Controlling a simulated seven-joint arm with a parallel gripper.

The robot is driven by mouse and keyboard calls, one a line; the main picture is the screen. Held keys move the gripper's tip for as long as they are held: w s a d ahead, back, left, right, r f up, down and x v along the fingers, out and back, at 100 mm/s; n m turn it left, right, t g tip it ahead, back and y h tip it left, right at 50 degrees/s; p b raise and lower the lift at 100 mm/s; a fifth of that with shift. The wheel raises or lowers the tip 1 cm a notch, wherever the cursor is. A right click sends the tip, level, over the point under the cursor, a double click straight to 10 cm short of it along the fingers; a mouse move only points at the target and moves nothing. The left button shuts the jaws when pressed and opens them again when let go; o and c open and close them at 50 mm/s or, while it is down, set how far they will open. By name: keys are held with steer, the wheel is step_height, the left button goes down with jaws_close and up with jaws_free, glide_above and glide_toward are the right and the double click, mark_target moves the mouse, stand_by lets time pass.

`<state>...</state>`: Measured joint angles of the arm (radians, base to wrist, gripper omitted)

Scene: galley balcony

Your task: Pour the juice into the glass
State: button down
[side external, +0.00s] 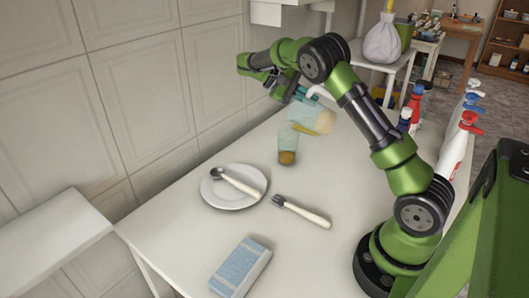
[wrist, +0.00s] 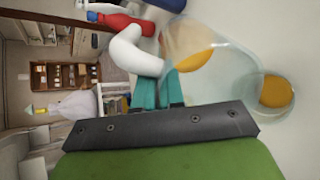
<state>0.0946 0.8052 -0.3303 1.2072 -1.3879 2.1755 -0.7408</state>
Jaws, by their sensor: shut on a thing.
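My gripper (side external: 301,94) has teal fingers, which also show in the wrist view (wrist: 172,88). It is shut on the white handle of a clear, bluish jug (side external: 305,113). The jug is tilted, with orange juice inside, and shows large in the wrist view (wrist: 190,50). The glass (side external: 288,146) stands upright on the table just in front of the jug, with orange juice in its bottom. In the wrist view the glass (wrist: 274,92) appears right of the jug and partly overlaps it. I cannot tell whether juice is flowing.
A white plate (side external: 216,198) with a spoon (side external: 236,183) and a fork (side external: 301,211) lie nearer on the white table (side external: 185,235). A blue box (side external: 240,266) is at the front. Bottles with red and blue tops (side external: 464,135) stand along the right edge. A wall (side external: 130,95) borders the left.

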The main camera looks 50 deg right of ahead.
steer(key=shift+w, duration=0.1)
stand_by(0.4)
steer(key=shift+w+a+r+g+h, duration=0.1)
steer(key=shift+g+h, duration=0.2)
steer(key=shift+g, duration=0.1)
steer(key=shift+a+r+g+h, duration=0.1)
steer(key=shift+r+g+h, duration=0.2)
steer(key=shift+r, duration=0.05)
steer(key=shift+w, duration=0.1)
steer(key=shift+w+a+r+g+h, duration=0.25)
steer(key=shift+r+g+h, duration=0.15)
steer(key=shift+r+g, duration=0.15)
stand_by(0.9)
